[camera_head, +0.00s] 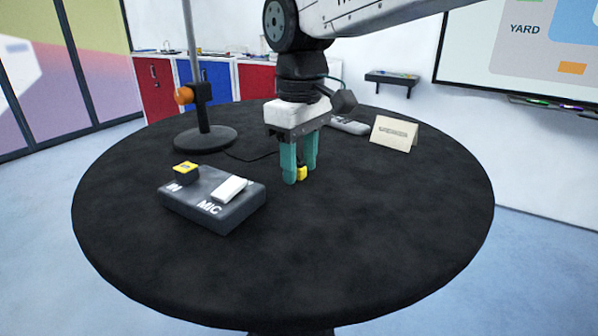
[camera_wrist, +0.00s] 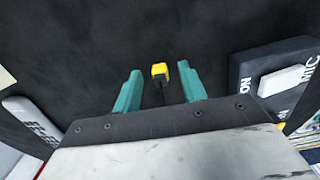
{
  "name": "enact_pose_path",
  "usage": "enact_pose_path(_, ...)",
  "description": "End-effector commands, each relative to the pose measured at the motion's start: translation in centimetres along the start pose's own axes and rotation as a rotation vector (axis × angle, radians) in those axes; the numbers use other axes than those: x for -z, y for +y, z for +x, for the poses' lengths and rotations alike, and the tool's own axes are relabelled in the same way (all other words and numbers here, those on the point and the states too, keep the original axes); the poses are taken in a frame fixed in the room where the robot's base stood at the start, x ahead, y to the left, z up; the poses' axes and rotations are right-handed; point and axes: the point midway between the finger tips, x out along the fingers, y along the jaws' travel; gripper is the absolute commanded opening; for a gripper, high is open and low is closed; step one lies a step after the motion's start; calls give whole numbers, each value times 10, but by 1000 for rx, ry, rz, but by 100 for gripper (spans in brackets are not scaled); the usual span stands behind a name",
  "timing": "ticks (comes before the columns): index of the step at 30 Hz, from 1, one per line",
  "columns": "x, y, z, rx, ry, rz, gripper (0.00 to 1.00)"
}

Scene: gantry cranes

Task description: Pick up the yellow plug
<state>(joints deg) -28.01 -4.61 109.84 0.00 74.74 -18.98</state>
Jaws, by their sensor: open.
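The small yellow plug (camera_head: 302,174) is low at the black tabletop, partly hidden by my gripper's fingers in the head view. The wrist view shows the plug (camera_wrist: 160,71) between the fingertips, with a gap on each side and a dark stem behind it. My gripper (camera_head: 300,172) points down with its teal fingers apart and holds nothing. In the wrist view my gripper (camera_wrist: 159,73) has the plug about midway between its tips. How far the tips are above the table is hard to tell.
A rod stand (camera_head: 205,139), a folded card (camera_head: 395,135) and a grey device (camera_head: 350,126) stand farther back. The table's right and front are clear.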

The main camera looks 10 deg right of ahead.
Motion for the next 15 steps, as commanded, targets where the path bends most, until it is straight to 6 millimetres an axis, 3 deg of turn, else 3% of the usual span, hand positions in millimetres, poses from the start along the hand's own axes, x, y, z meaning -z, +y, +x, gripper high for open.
enact_pose_path(1,0,0,0,0,0,0,33)
enact_pose_path(5,0,0,0,0,0,-1,0)
enact_pose_path(15,0,-1,-1,0,0,-1,0)
